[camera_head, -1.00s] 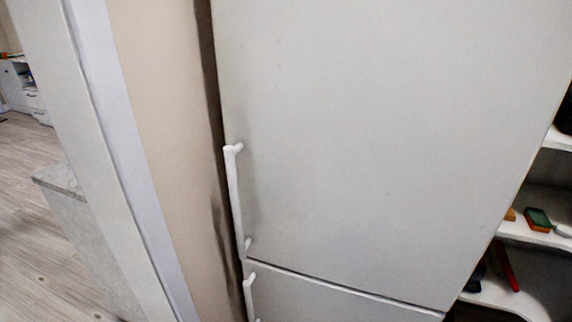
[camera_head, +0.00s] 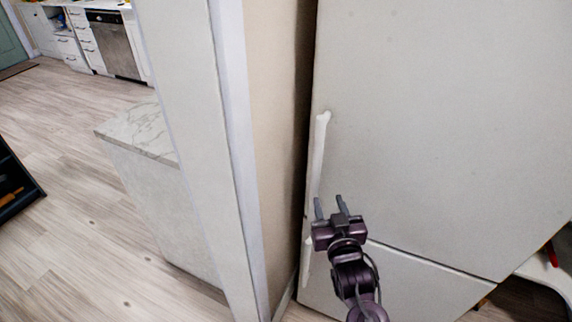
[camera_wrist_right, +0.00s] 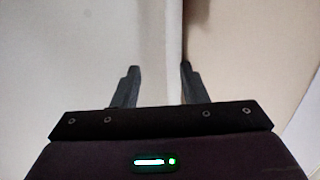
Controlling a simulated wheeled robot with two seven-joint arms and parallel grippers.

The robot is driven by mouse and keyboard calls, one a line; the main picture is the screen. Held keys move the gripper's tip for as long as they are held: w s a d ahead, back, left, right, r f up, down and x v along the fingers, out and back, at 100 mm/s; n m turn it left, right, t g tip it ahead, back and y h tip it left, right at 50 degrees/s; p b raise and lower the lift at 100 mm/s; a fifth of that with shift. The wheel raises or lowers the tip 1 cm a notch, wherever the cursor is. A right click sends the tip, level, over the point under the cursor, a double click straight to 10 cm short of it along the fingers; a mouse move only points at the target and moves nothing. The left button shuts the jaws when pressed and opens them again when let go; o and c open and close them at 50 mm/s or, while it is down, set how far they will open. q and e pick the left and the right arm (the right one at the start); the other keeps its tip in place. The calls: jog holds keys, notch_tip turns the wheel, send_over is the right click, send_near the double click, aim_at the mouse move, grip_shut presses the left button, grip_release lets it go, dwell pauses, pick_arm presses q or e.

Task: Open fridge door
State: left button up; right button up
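The fridge's large upper door (camera_head: 440,120) is pale grey and shut in the head view. Its white vertical handle (camera_head: 319,150) runs along the door's left edge. My right gripper (camera_head: 329,201) is in front of the lower part of this handle, with its two fingers apart and pointing up at the door. In the right wrist view the open fingers (camera_wrist_right: 160,68) point at a pale vertical strip (camera_wrist_right: 174,45) between the door and the beige wall; I cannot tell if it is the handle or the door edge. The handle's lower end is hidden behind the gripper. My left gripper is not in view.
A lower fridge door (camera_head: 410,282) with its own white handle (camera_head: 307,262) sits below. A beige wall (camera_head: 275,130) stands close on the fridge's left. A marble-topped counter (camera_head: 145,132) is further left, with open wooden floor beyond.

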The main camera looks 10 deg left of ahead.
aim_at(317, 175)
jog(key=shift+t+y, duration=0.3)
jog(key=shift+t, duration=0.1)
jog(key=w+a+r, duration=0.1)
jog(key=w+a+r+p, duration=0.1)
jog(key=w, duration=0.1)
jog(key=w+a+r, duration=0.1)
jog(key=w+r, duration=0.1)
jog(key=shift+w+a, duration=0.2)
jog(key=shift+w, duration=0.05)
jog(key=shift+p+x, duration=0.35)
jog(key=shift+x, duration=0.45)
jog(key=shift+f, duration=0.1)
grip_shut()
